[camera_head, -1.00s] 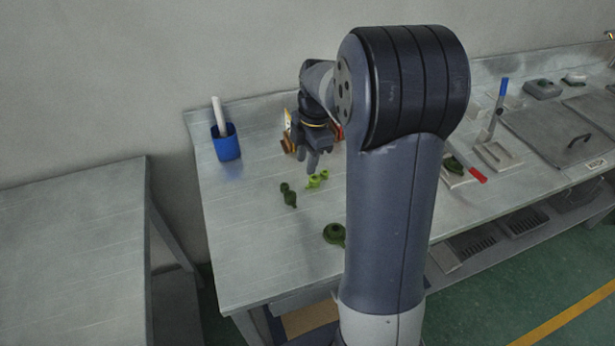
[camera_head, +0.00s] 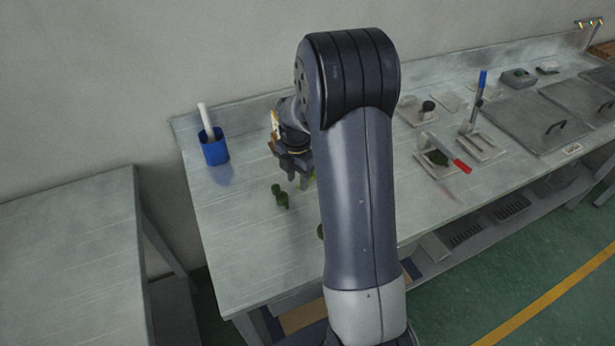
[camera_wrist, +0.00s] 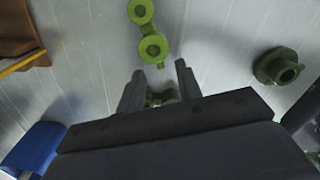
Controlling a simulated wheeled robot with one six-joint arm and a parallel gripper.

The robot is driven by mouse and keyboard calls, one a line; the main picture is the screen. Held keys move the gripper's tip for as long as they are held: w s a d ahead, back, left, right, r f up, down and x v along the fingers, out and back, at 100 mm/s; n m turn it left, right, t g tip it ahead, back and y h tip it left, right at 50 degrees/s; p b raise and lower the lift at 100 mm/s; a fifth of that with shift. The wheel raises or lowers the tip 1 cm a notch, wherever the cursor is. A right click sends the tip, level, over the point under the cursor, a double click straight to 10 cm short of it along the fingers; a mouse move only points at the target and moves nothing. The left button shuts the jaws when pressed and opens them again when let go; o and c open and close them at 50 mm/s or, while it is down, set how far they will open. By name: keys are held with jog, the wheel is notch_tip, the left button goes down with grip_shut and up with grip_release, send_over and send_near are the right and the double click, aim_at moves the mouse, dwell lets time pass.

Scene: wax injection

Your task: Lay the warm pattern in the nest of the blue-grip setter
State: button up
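Several green patterns lie on the left bench. A bright green one is mostly hidden behind my arm in the head view; a sliver (camera_head: 308,182) shows below my gripper (camera_head: 292,172). A dark green one (camera_head: 281,196) lies to its left. In the wrist view my gripper (camera_wrist: 158,82) is open, with green material (camera_wrist: 162,97) between its fingers; I cannot tell if they touch it. A two-ringed green part (camera_wrist: 153,48) lies just beyond the fingertips. A dark green flanged piece (camera_wrist: 278,67) lies to the right. The blue-grip setter (camera_head: 482,147) stands on the right; its nest looks empty.
A red-grip setter (camera_head: 437,165) holding a dark green piece is left of the blue-grip one. A setter with a black knob (camera_head: 415,110) stands behind. A blue cup (camera_head: 215,150) with a white stick is at the back left. Grey lidded covers (camera_head: 530,118) lie further right.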

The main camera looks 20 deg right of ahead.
jog(key=shift+f, duration=0.75)
jog(key=shift+c, duration=0.4)
grip_shut()
